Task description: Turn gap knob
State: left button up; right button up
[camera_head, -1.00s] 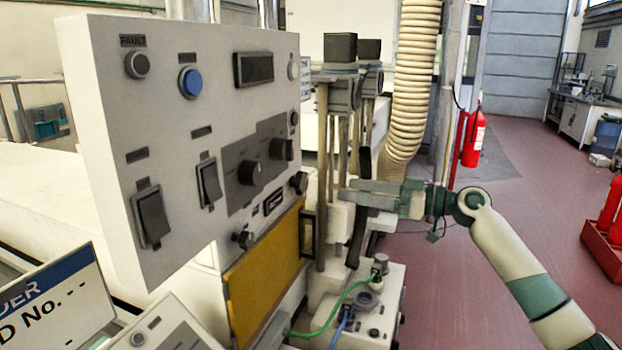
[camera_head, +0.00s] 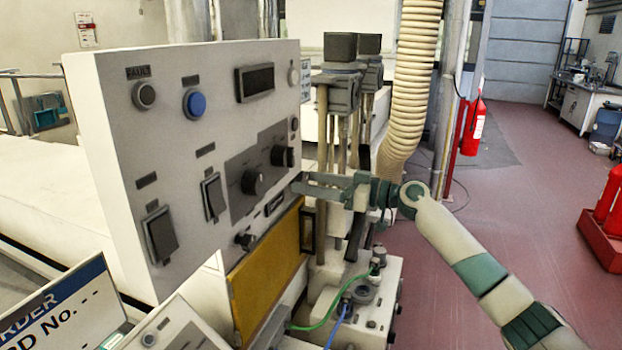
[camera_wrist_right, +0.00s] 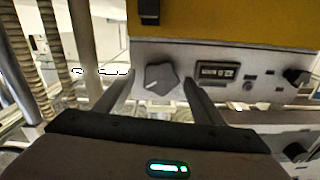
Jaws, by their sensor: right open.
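A dark lobed knob (camera_wrist_right: 160,78) with a pale pointer line is on the narrow strip panel (camera_wrist_right: 228,52) in the right wrist view. I cannot read a label that names it. My right gripper (camera_head: 299,184) reaches in from the right to this strip, under the large control panel. In the wrist view its two open fingers (camera_wrist_right: 160,86) stand on either side of the knob, with gaps. I cannot tell how far the tips reach along it. In the head view the gripper covers this knob. My left gripper is not in view.
A small display (camera_head: 273,203) and another knob (camera_head: 244,241) share the strip. Above are two larger knobs (camera_head: 253,181), rocker switches (camera_head: 160,235) and a blue button (camera_head: 194,102). A yellow panel (camera_head: 265,275) lies below. Posts and a ribbed hose (camera_head: 411,80) stand close behind my arm.

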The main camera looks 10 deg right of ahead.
jog(key=shift+w+a, duration=0.1)
jog(key=shift+a, duration=0.05)
jog(key=c, duration=1)
jog(key=shift+c, duration=0.2)
jog(key=shift+m, duration=0.3)
